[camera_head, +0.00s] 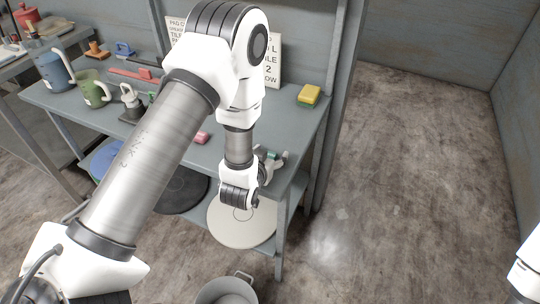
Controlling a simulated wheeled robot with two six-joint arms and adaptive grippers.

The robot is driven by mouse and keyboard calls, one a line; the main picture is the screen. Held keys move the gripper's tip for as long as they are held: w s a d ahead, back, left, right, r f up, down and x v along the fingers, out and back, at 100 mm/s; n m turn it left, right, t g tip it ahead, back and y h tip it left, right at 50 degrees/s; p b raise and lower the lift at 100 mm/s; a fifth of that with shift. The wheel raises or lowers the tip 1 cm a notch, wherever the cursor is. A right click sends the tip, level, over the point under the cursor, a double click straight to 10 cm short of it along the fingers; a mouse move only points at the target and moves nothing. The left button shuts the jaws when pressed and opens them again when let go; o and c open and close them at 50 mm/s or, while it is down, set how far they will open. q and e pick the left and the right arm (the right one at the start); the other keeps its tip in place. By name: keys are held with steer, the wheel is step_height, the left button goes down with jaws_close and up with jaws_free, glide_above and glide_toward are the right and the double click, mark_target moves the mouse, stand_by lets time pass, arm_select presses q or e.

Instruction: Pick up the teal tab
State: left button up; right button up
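My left arm reaches over the grey table (301,128) and bends down at its front right. My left gripper (279,160) is at the table's front edge, small and partly hidden by its own wrist. A small teal patch, perhaps the teal tab (271,155), shows right at its fingers. I cannot tell whether the fingers hold it or are only beside it, nor whether they are open or shut. Of my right arm only a white link shows at the lower right edge; its gripper is out of view.
A green mug (93,89) and blue jug (54,71) stand at the left. Round discs (240,228) lie on the lower shelf. Floor at right is clear.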

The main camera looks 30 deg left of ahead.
arm_select(q)
steer(key=shift+s, duration=0.15)
steer(key=shift+r, duration=0.1)
steer(key=shift+c, duration=1)
steer(key=c, duration=0.9)
steer(key=shift+c, duration=0.2)
